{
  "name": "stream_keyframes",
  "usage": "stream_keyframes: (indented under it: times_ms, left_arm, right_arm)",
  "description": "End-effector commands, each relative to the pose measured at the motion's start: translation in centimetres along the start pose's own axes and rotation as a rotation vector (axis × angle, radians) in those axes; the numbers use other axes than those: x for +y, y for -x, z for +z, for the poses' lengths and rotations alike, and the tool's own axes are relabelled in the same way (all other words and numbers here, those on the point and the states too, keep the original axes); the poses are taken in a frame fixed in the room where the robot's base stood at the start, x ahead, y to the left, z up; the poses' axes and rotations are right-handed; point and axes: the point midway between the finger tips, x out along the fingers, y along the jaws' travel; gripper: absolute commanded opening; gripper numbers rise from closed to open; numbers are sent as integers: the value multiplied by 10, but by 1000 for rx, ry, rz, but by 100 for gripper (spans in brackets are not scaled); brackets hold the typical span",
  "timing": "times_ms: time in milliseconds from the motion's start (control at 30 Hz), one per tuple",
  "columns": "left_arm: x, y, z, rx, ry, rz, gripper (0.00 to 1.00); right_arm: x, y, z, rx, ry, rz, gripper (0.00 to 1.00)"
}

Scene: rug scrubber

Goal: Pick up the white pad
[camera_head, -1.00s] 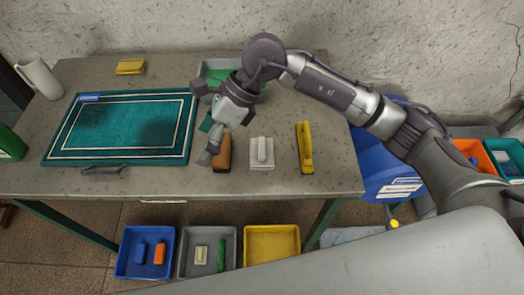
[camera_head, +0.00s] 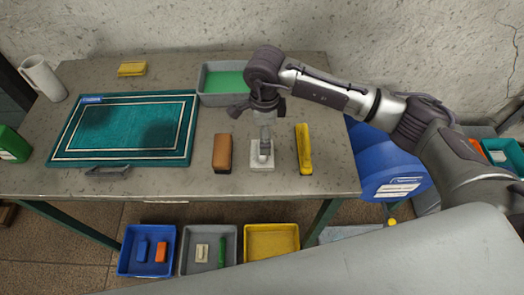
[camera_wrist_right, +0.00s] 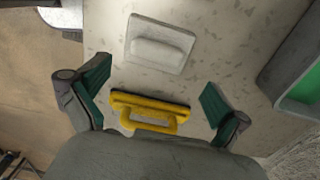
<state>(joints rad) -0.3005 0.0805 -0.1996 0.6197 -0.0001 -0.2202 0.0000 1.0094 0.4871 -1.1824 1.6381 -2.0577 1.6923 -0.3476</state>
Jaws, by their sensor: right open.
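The white pad (camera_head: 262,163), with a raised white grip, lies flat on the worktable between a brown block and a yellow-handled tool. My right gripper (camera_head: 265,140) points down above it in the head view and hides part of its grip. In the right wrist view the gripper (camera_wrist_right: 153,98) is open with green finger pads and nothing held. There the white pad (camera_wrist_right: 158,45) lies past the fingers, towards the top. The yellow-handled tool (camera_wrist_right: 148,112) shows between the fingers, below them on the table. My left gripper is not in view.
The brown block (camera_head: 222,153) and the yellow-handled tool (camera_head: 303,148) flank the pad closely. A grey tray with green inside (camera_head: 207,98) stands behind. A green rug (camera_head: 125,130) lies left on the table (camera_head: 200,182). Bins, including a yellow one (camera_head: 272,242), stand below the front edge.

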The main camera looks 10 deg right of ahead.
Motion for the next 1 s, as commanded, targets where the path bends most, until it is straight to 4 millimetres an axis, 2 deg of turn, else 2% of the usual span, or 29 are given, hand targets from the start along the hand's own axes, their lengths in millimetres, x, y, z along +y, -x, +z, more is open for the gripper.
stream_keyframes:
  times_ms: [200,333,633,1000]
  left_arm:
    - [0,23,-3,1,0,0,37]
    - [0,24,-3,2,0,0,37]
    - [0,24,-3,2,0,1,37]
    - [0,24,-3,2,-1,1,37]
  right_arm:
    - [7,-27,7,1,0,6,100]
    - [6,-44,6,2,-1,4,100]
    - [5,-50,6,0,0,1,98]
    - [5,-50,6,0,0,1,39]
